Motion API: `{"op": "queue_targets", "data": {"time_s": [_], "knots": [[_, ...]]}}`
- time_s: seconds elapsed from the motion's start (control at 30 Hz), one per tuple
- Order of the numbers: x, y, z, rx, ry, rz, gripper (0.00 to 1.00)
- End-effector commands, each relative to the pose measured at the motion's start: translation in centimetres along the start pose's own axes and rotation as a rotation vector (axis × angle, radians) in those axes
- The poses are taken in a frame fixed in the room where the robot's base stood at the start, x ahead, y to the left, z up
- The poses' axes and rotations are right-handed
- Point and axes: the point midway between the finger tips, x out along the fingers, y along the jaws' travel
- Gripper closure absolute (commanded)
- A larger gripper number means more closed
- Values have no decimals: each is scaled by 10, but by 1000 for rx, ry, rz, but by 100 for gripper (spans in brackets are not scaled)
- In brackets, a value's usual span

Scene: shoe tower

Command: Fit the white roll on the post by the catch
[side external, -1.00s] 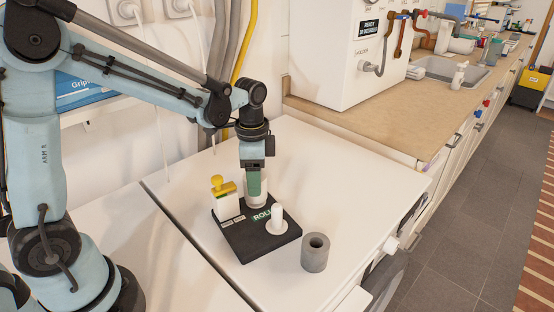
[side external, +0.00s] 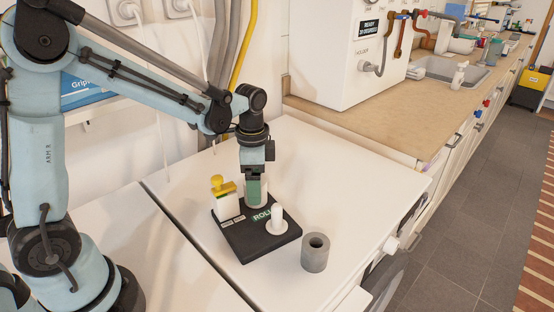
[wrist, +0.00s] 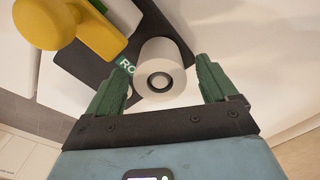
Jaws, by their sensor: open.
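The white roll (wrist: 175,53) stands upright at the back of the black base, its round hole facing the wrist camera. My gripper (wrist: 158,85) is open, its green fingers apart on either side of the roll. In the side view, my gripper (side external: 254,190) hides much of the white roll (side external: 265,197). I cannot tell whether the roll touches the base. A short white post (side external: 277,215) with a round foot stands on the black base (side external: 250,242). The yellow catch (side external: 222,187) sits on a white block at the base's left; it also shows in the wrist view (wrist: 50,22).
A grey roll (side external: 315,253) stands on the white worktop (side external: 345,185), right of the base. The worktop is clear behind and right of it. A seam runs left of the base. A white cabinet (side external: 335,60) stands at the back.

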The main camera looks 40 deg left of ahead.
Motion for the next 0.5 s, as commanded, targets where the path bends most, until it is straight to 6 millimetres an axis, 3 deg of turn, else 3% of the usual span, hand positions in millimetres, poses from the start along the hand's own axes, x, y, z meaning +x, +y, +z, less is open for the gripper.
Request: {"op": "queue_targets", "data": {"time_s": [0.23,0.5], "knots": [[-13,0,0,0,0,0,14],[-56,0,0,0,0,0,14]]}}
